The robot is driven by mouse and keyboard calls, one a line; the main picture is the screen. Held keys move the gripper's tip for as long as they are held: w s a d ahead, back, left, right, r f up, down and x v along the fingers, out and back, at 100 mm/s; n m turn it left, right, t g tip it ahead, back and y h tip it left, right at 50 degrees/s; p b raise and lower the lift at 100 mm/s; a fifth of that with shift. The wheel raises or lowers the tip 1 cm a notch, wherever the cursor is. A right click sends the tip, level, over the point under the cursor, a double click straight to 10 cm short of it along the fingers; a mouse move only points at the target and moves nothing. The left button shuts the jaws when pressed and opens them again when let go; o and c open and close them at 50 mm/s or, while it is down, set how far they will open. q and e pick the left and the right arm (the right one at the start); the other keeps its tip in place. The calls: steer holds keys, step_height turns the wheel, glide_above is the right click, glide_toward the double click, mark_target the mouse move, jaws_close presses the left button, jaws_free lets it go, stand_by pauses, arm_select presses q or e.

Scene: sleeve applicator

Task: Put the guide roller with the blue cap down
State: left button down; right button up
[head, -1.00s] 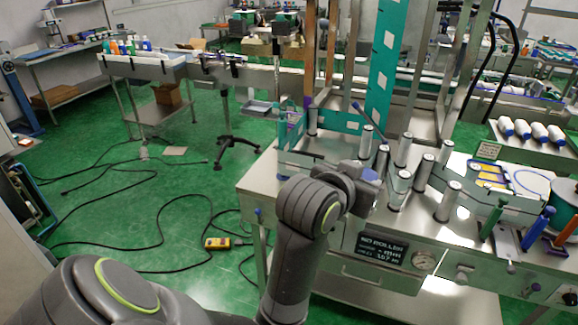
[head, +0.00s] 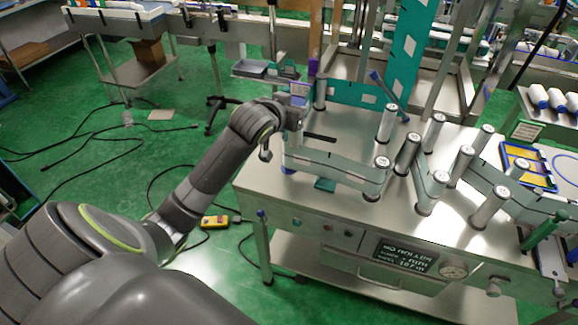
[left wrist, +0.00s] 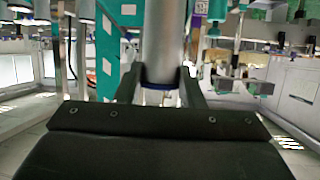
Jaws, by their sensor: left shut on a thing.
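My left gripper (left wrist: 160,82) is shut on a guide roller (left wrist: 163,45), a grey metal cylinder that stands upright between the dark fingers in the left wrist view. In the head view my left arm reaches the far left corner of the steel machine table (head: 262,182). The fingers and held roller are hard to make out there, so I cannot tell whether the roller touches the table. My right gripper is out of view.
Several metal rollers stand on the table, including one at the back left (head: 320,92) and one near the front (head: 377,178). A low metal guide wall (head: 335,165) runs along the front left. A teal upright (head: 408,45) rises behind. Bare tabletop lies in the middle left.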

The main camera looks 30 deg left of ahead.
arm_select(q)
step_height(320, 180, down, 11)
steer(key=a, duration=0.2)
steer(key=shift+w+a+r+p, duration=0.15)
steer(key=shift+w+a+p, duration=0.1)
steer(key=shift+p, duration=0.1)
steer(key=c, duration=0.9)
jaws_free()
steer(key=shift+d, duration=0.1)
steer(key=shift+c, duration=0.2)
steer(key=shift+s, duration=0.1)
steer(key=v, duration=1.2)
steer(key=shift+d+r, duration=0.1)
steer(key=shift+d, duration=0.05)
